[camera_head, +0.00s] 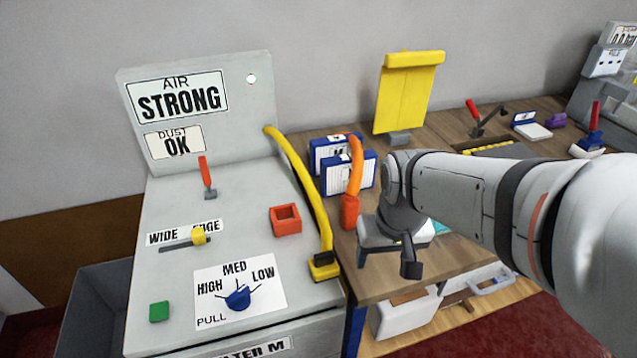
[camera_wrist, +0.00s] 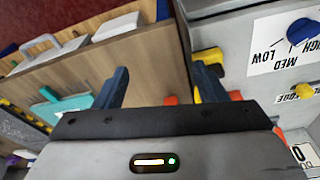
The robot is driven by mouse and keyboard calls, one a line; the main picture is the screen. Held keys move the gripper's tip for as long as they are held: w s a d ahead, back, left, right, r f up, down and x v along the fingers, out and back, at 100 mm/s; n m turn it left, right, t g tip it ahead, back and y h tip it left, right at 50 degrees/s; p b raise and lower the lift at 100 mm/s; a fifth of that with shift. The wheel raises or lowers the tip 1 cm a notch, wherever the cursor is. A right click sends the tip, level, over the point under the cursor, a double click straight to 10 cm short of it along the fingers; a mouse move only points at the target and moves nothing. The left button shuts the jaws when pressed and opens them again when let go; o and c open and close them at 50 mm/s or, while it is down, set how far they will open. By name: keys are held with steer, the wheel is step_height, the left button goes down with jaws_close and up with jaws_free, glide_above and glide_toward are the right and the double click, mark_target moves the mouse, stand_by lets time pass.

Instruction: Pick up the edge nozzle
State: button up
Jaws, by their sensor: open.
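No label marks which piece is the edge nozzle. An orange curved tube with a blocky orange base (camera_head: 349,212) stands at the left edge of the wooden bench. A yellow hose (camera_head: 303,185) ends in a black-and-yellow head (camera_head: 324,266) on the grey machine's right edge. My gripper (camera_head: 388,258) is open just right of and nearer than the orange piece, apart from the yellow head. In the wrist view, the open fingers (camera_wrist: 161,86) have bare bench side between them. A bit of orange (camera_wrist: 170,100) shows low between them, mostly hidden by my gripper body.
The grey machine (camera_head: 170,225) carries an orange square frame (camera_head: 286,219), a yellow WIDE/EDGE slider (camera_head: 199,236) and a blue knob (camera_head: 238,297). Blue-and-white boxes (camera_head: 350,172) stand behind the orange piece. A yellow panel (camera_head: 405,95) stands farther back. White bins (camera_head: 405,315) sit below the bench.

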steer(key=shift+o, duration=1.4)
steer(key=shift+n+g, duration=0.5)
steer(key=shift+n, duration=0.1)
steer(key=w+a+p, duration=0.1)
steer(key=w+a, duration=0.1)
steer(key=w+a+p, duration=0.1)
steer(key=w+a, duration=0.1)
steer(key=shift+w+f+p, duration=0.1)
steer(key=shift+f+p, duration=0.1)
steer(key=shift+p, duration=0.1)
steer(key=n+g+p, duration=0.1)
steer(key=p, duration=0.2)
glide_above(323, 252)
steer(key=s, duration=0.1)
steer(key=f, duration=0.3)
steer(key=shift+s+d+f, duration=0.1)
steer(key=shift+d+f, duration=0.2)
steer(key=shift+d, duration=0.1)
steer(key=shift+a+f, duration=0.3)
steer(key=shift+f, duration=0.3)
steer(key=shift+w+f+p, duration=0.2)
steer(key=shift+f+p, duration=0.05)
steer(key=shift+f, duration=0.95)
steer(key=shift+w+f+p, duration=0.15)
steer(key=shift+f+p, duration=0.1)
steer(key=shift+f, duration=1)
steer(key=shift+w+f+p, duration=0.2)
steer(key=shift+f+p, duration=0.05)
steer(key=shift+f, duration=0.95)
steer(key=shift+c, duration=0.2)
